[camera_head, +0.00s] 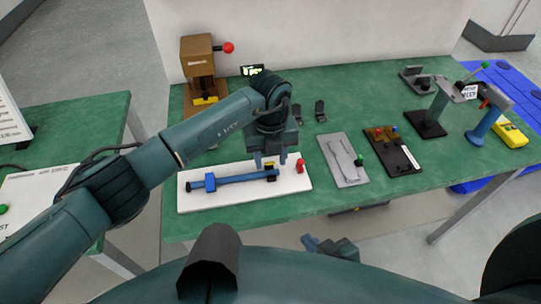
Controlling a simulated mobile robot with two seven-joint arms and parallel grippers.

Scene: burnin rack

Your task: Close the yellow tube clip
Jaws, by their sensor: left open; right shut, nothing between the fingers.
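A white board (240,203) lies on the green table. On it lies a long blue tube-like bar (240,179) with a blue block near its left end. A small yellow and black piece (269,166), which looks like the yellow tube clip, is at the bar's right end. My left gripper (270,165) is open, pointing down over this piece, with its fingers on either side in the picture. The fingers partly hide the piece, and I cannot tell whether they touch it. My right gripper (311,243) is shut and empty, low in front of the table.
A red piece (300,166) stands on the board just right of my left gripper. A grey plate (343,160) and a dark board (391,151) lie further right. A brown press-like device (197,62) stands at the back left.

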